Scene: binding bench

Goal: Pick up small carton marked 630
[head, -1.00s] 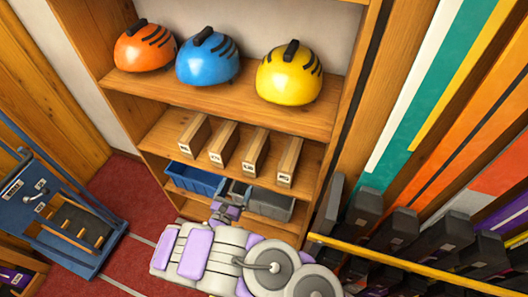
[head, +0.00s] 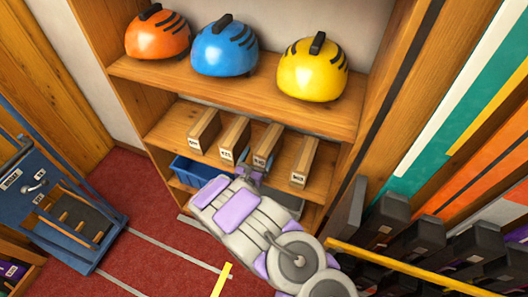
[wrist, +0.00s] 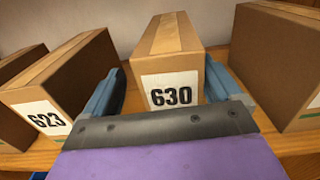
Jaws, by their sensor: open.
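The small carton marked 630 (wrist: 171,90) stands upright in the middle of the wrist view, its white label facing me. In the head view it is the third carton from the left (head: 268,143) on the middle shelf. My gripper (wrist: 163,82) is open, with one blue-grey finger on each side of this carton's front. I cannot tell whether either finger touches it. In the head view my gripper (head: 250,172) is at the shelf's front edge, partly hidden behind my arm.
A carton marked 623 (wrist: 45,85) stands close on the left, and another carton (wrist: 282,65) close on the right. Below are a blue bin (head: 195,172) and a grey bin partly hidden by my arm. Helmets (head: 225,47) sit on the shelf above. A yellow rail (head: 400,267) crosses at right.

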